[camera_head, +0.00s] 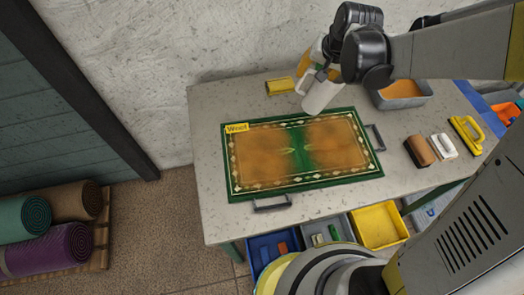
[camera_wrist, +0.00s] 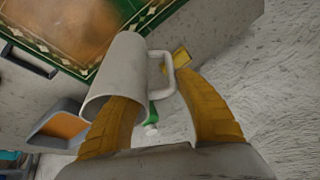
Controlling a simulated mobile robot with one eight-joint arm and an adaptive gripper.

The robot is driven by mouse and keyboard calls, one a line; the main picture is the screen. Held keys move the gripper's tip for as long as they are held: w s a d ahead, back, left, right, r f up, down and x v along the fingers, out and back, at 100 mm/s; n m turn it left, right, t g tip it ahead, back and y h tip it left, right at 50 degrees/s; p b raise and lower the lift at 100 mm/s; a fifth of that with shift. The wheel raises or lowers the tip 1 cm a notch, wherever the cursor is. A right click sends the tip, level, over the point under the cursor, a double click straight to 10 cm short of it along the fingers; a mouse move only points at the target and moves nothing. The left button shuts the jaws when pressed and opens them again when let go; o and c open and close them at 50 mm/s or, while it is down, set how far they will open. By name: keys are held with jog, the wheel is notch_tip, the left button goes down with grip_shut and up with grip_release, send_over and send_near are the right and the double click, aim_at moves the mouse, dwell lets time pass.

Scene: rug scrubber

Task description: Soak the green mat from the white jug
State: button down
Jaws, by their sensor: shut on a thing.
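The green mat (camera_head: 250,187) lies flat on the table. Its green border frames a large orange-brown area with a green patch across the middle. The white jug (camera_head: 320,97) is tilted just above the mat's far edge. My gripper (camera_head: 317,72) is shut on the jug and holds it up. In the wrist view, the yellow fingers of my gripper (camera_wrist: 156,95) are at the jug (camera_wrist: 116,75) and its handle. The jug's inside is hidden, and I see no stream. The mat's patterned corner also shows in the wrist view (camera_wrist: 104,52).
A yellow tag (camera_head: 237,128) marks the mat's corner. A yellow block (camera_head: 280,86) lies behind it. A grey tray (camera_head: 424,100) of orange liquid and several brushes stand right. Grey handles (camera_head: 272,206) flank the mat. Bins (camera_head: 268,240) sit below; rolled rugs (camera_head: 50,250) lie left.

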dwell(0.3)
jog(key=a+n+p, duration=0.1)
jog(key=n, duration=0.1)
jog(key=s+a+n+p, duration=0.1)
jog(key=n, duration=0.1)
jog(key=shift+s+a+f+g+p, duration=0.1)
jog(key=shift+a+g+p, duration=0.05)
jog(key=shift+g+p, duration=0.2)
jog(key=shift+s+a+f+n+h, duration=0.15)
jog(key=shift+f+n+h, duration=0.05)
jog(key=shift+n, duration=0.35)
jog(key=shift+s+a+f+n+h, duration=0.15)
jog(key=shift+n+h, duration=0.05)
jog(key=shift+n, duration=0.35)
